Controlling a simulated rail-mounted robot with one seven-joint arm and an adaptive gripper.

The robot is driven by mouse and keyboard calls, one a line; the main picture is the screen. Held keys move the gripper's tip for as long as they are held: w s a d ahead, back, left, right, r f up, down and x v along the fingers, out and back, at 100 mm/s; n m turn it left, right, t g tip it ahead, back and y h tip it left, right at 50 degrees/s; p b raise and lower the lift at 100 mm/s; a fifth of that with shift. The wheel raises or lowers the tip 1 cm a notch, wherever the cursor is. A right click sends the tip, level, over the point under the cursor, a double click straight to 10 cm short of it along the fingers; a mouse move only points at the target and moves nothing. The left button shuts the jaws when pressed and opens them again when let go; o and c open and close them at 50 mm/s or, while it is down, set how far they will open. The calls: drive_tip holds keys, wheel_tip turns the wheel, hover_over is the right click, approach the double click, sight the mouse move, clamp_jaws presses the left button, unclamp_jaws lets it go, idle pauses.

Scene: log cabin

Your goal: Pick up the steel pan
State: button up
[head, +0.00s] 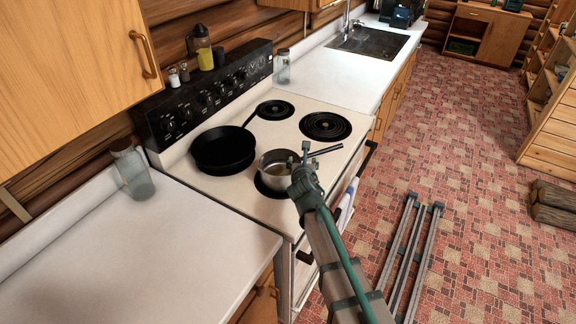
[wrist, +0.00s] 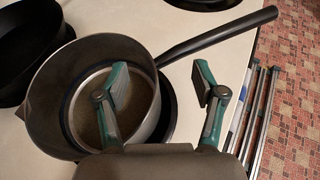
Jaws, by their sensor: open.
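The steel pan (head: 270,176) is a small round pot with a dark straight handle (head: 325,151) pointing right. It sits on the front-left burner of the stove. In the wrist view the pan (wrist: 45,100) fills the left half, and its handle (wrist: 220,33) runs to the upper right. My gripper (head: 305,158) is over the pan's right side, and it also shows in the wrist view (wrist: 160,85). It is open. One finger appears over the pan's opening and the other outside its rim, near the handle's base. I cannot tell whether either finger touches the pan.
A black skillet (head: 223,150) stands on the back-left burner, close beside the pan. Two bare coil burners (head: 326,125) lie to the right. A glass jar (head: 132,172) stands on the left counter (head: 150,250), which is otherwise clear.

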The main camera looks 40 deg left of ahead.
drive_tip(key=shift+w+a+f, duration=0.2)
drive_tip(key=shift+w+a, duration=0.25)
drive_tip(key=shift+w, duration=0.05)
clamp_jaws()
